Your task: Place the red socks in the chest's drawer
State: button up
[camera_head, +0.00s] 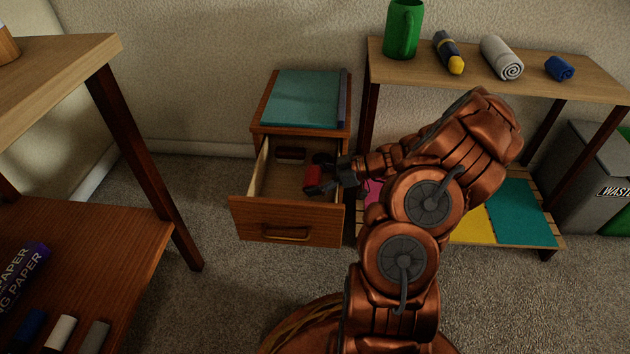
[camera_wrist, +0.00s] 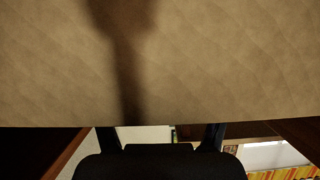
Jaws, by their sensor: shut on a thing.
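The wooden chest (camera_head: 262,118) stands against the wall with its drawer (camera_head: 285,222) pulled open. My gripper (camera_head: 318,178) is shut on the red socks (camera_head: 312,177), a small red bundle, over the right part of the open drawer. I cannot tell whether the socks touch the drawer floor. A dark item (camera_head: 291,153) lies at the back of the drawer. In the wrist view, my gripper (camera_wrist: 160,140) shows two dark fingers beyond a black body; the socks cannot be made out there.
A teal folder (camera_head: 303,98) lies on the chest. A shelf (camera_head: 400,61) on the right holds a green mug (camera_head: 403,30), rolled cloths and a dark item with a yellow end. A table (camera_head: 60,52) stands at left. Carpet in front of the drawer is clear.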

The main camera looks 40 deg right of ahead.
jog(key=shift+f+b, duration=0.65)
jog(key=shift+b, duration=0.4)
jog(key=o, duration=0.9)
jog(key=shift+f, duration=0.15)
jog(key=shift+s, duration=0.1)
